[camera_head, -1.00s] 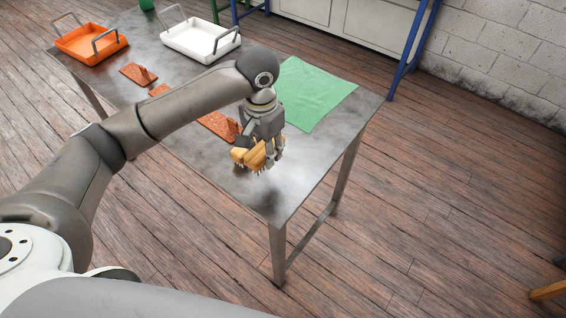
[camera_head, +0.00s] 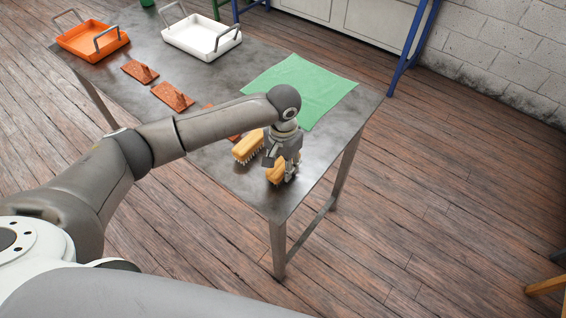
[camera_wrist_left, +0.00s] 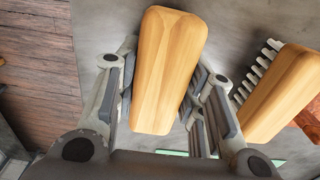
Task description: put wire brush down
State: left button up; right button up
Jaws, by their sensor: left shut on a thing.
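My left gripper (camera_head: 283,176) is shut on a wire brush (camera_head: 275,174) with a yellow wooden back, over the table's near right corner area. In the left wrist view the held brush (camera_wrist_left: 168,70) lies between the two fingers, its wooden back facing the camera. Its bristles are mostly hidden, and I cannot tell whether they touch the table. A second, similar brush (camera_head: 248,147) rests bristles down on the table to the left of the gripper. It also shows at the right of the left wrist view (camera_wrist_left: 284,92). My right gripper is not in view.
The metal table (camera_head: 245,182) also holds a green cloth (camera_head: 300,88), several rust-red handled blocks (camera_head: 173,97), a white tray (camera_head: 203,40) and an orange tray (camera_head: 92,42). One red block is partly hidden by my arm. Bare tabletop lies around the held brush.

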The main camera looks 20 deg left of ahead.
aim_at(283, 162)
pick_arm(q)
jog(key=shift+f, duration=0.15)
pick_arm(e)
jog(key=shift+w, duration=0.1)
pick_arm(q)
jog(key=o, duration=0.9)
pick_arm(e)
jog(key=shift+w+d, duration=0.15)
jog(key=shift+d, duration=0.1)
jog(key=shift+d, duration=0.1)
pick_arm(q)
notch_tip(283, 162, up, 12)
jog(key=b, duration=0.2)
jog(key=shift+r, duration=0.2)
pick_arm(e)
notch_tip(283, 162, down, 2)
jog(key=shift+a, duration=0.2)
pick_arm(q)
jog(key=shift+f, duration=0.1)
